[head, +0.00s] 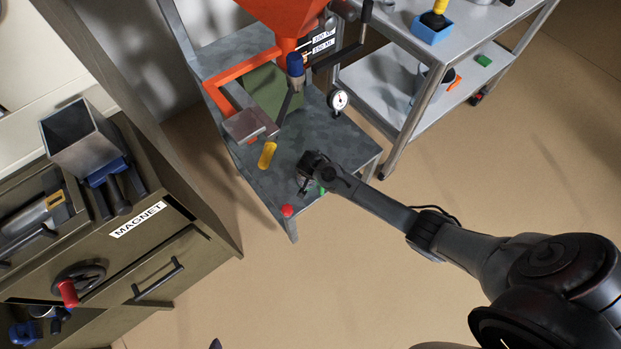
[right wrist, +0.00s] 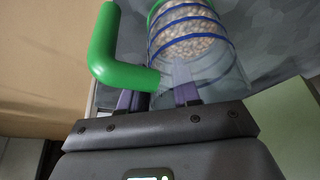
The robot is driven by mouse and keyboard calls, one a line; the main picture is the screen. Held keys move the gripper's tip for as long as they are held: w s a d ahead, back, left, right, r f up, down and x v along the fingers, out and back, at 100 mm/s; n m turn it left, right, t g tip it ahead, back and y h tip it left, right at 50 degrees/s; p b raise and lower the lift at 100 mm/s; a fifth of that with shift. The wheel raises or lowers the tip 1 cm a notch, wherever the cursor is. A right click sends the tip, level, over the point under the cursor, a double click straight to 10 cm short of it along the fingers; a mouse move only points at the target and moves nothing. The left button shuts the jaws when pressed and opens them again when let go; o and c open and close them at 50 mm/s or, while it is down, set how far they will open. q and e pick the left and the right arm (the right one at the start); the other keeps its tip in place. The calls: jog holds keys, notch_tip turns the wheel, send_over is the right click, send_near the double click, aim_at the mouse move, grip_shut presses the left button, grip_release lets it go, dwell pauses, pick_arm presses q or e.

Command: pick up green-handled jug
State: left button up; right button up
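The green-handled jug (right wrist: 205,50) is clear, with blue bands and pale pellets inside. It fills the top middle of the right wrist view, with its green handle (right wrist: 105,50) toward the left. My right gripper (right wrist: 157,92) is open at the jug's near side. One finger is partly hidden by the lower arm of the handle; the other overlaps the clear wall. I cannot tell whether they touch. In the head view my right gripper (head: 308,180) is low over the grey bench, and only a bit of green shows beside it. I do not make out my left gripper.
The grey bench (head: 225,135) carries an orange hopper (head: 285,15), a yellow-handled tool (head: 267,155) and a dial gauge (head: 339,101). A red knob (head: 287,211) is near its front corner. A metal cart (head: 380,85) stands behind. The floor at right is clear.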

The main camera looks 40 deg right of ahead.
grip_shut()
jog(key=shift+r, duration=0.1)
notch_tip(320, 180, up, 8)
jog(key=p, duration=0.4)
jog(key=shift+r, duration=0.2)
jog(key=shift+r+p, duration=0.3)
jog(key=shift+r, duration=0.45)
